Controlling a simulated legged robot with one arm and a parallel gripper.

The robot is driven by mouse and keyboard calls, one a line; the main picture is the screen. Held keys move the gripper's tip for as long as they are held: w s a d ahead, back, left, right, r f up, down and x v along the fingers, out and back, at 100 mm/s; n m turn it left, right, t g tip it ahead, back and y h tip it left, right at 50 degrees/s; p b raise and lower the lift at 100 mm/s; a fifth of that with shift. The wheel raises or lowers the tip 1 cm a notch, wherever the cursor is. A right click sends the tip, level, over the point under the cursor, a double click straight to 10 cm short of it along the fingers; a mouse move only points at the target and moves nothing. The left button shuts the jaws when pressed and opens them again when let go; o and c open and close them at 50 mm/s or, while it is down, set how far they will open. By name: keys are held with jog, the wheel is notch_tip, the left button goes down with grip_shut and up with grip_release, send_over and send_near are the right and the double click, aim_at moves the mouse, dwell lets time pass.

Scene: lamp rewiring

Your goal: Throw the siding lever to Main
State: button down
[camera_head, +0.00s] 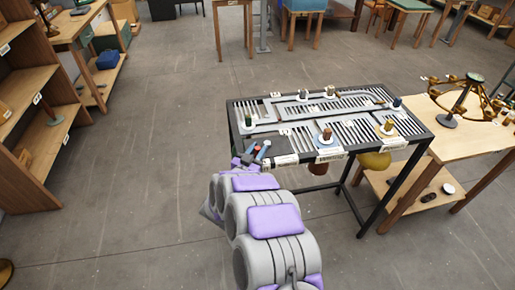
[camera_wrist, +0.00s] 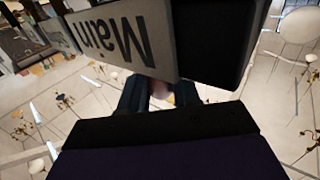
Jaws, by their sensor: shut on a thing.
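The track board (camera_head: 330,110), a dark-framed table with grey track strips on slats, stands in the middle of the head view. My gripper (camera_head: 258,153) is at its front left corner, and my arm hides part of that edge. In the wrist view, my gripper (camera_wrist: 158,95) is shut with a small pinkish piece, apparently the siding lever's handle (camera_wrist: 159,87), between its fingers. The rest of the lever is hidden. A grey plate marked "Main" (camera_wrist: 115,35) appears upside down just beyond the fingers. Which way the lever is thrown cannot be told.
A wooden table (camera_head: 470,135) with a brass lamp (camera_head: 466,95) adjoins at right. Shelves (camera_head: 30,100) stand at left. The floor between is clear.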

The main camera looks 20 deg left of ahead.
jog(key=shift+m+h, duration=0.4)
jog(key=shift+h, duration=0.2)
jog(key=shift+a+m+h, duration=0.2)
jog(key=shift+m+h, duration=0.1)
jog(key=shift+h, duration=0.2)
jog(key=shift+w+a+r, duration=0.1)
jog(key=shift+a+r, duration=0.05)
jog(key=c, duration=1.3)
grip_release()
jog(key=o, duration=0.4)
jog(key=shift+w+a, duration=0.1)
jog(key=shift+a, duration=0.05)
jog(key=shift+c, duration=0.2)
jog(key=shift+f, duration=0.2)
